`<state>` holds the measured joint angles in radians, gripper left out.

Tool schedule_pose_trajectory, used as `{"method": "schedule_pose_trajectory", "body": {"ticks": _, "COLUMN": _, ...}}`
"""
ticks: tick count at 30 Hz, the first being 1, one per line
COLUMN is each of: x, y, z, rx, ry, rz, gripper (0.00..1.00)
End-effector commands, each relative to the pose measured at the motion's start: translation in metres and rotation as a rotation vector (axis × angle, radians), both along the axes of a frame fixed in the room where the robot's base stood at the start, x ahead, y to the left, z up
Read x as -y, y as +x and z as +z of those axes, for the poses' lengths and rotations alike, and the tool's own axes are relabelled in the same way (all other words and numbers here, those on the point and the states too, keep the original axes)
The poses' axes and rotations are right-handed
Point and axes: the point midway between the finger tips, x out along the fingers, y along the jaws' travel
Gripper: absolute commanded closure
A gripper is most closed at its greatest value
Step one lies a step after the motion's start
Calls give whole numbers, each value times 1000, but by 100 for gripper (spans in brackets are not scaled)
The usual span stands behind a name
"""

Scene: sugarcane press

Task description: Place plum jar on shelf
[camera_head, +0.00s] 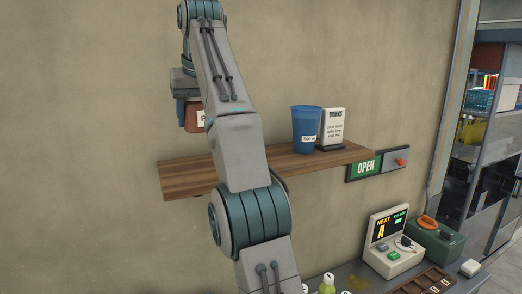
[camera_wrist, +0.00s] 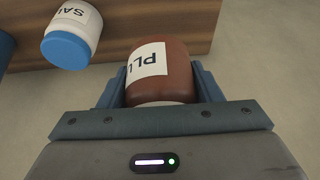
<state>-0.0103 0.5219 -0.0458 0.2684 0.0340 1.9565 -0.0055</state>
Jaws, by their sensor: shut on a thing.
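The plum jar is reddish-brown with a white label reading "PLU" in the wrist view (camera_wrist: 178,78). In the head view it is partly behind my arm (camera_head: 192,118). My gripper (camera_wrist: 157,74) is shut on it, one finger on each side. The wooden shelf (camera_head: 182,178) is fixed to the wall. In the head view the jar appears above its left end, with a gap below it. In the wrist view the jar overlaps the shelf's edge (camera_wrist: 205,25); whether it is fully over the board cannot be told.
A white jar with a blue lid, labelled "SAL" (camera_wrist: 82,28), is on the shelf left of my gripper in the wrist view. A blue cup (camera_head: 306,128) and a drinks sign (camera_head: 333,128) stand toward the shelf's right end. A counter with a register (camera_head: 390,240) is below.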

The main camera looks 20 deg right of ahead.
Motion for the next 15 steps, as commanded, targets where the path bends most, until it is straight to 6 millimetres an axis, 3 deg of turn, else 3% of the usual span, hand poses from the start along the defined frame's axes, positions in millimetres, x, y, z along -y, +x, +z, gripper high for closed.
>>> {"method": "schedule_pose_trajectory", "body": {"ticks": 15, "x": 0, "y": 1, "z": -17, "rx": -2, "ry": 0, "rz": -1, "gripper": 70}}
